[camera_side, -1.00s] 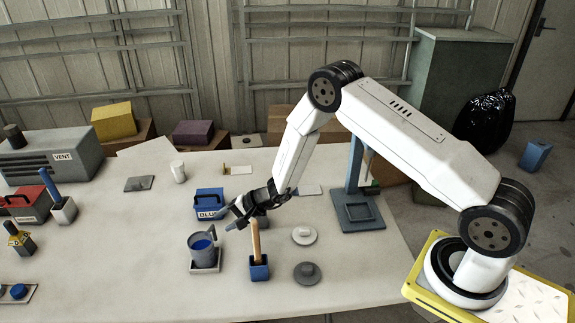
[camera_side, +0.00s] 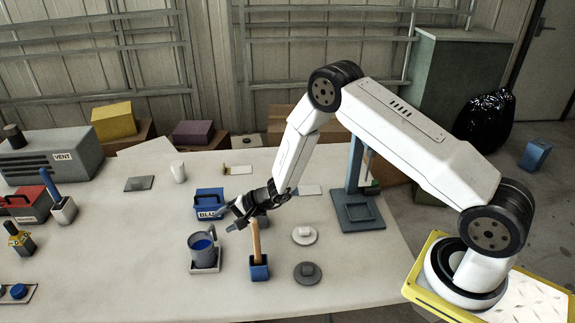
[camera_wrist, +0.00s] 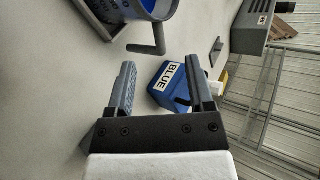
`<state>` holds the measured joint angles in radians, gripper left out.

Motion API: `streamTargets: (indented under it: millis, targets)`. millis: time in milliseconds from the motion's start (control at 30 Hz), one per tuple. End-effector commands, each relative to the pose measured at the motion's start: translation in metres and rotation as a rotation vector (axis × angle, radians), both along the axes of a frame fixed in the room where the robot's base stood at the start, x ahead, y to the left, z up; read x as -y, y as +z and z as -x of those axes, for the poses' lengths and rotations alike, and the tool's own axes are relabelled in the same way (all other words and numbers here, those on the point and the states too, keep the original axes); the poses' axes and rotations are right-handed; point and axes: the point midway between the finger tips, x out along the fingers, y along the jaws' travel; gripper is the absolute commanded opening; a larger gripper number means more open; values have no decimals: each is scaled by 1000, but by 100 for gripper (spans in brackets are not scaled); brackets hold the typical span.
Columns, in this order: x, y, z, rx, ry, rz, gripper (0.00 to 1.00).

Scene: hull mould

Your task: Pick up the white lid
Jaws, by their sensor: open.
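The white lid (camera_side: 304,235) is a pale round disc with a knob, lying on the table in the side view, right of my gripper. A similar dark grey lid (camera_side: 307,272) lies just in front of it. My gripper (camera_side: 223,219) is open and empty above the table, near the grey mug and the blue box. In the wrist view, my gripper's two fingers (camera_wrist: 160,66) are spread apart, and the white lid is not visible there.
The grey mug (camera_side: 201,254) with blue contents stands on a small tray. A wooden handle stands in a blue holder (camera_side: 259,271) left of the lids. The blue box (camera_side: 208,203) labelled BLUE is behind the mug. A blue-grey stand (camera_side: 359,217) rises behind the lids, to their right.

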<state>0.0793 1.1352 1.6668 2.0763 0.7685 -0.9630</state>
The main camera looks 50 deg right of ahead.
Motion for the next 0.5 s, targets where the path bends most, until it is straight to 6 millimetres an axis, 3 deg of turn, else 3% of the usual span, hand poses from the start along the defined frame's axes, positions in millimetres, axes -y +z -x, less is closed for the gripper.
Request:
streamTargets:
  millis: [267, 500]
  targets:
    - [0, 6, 0, 1, 0, 0, 68]
    - [0, 34, -1, 3, 0, 1, 68]
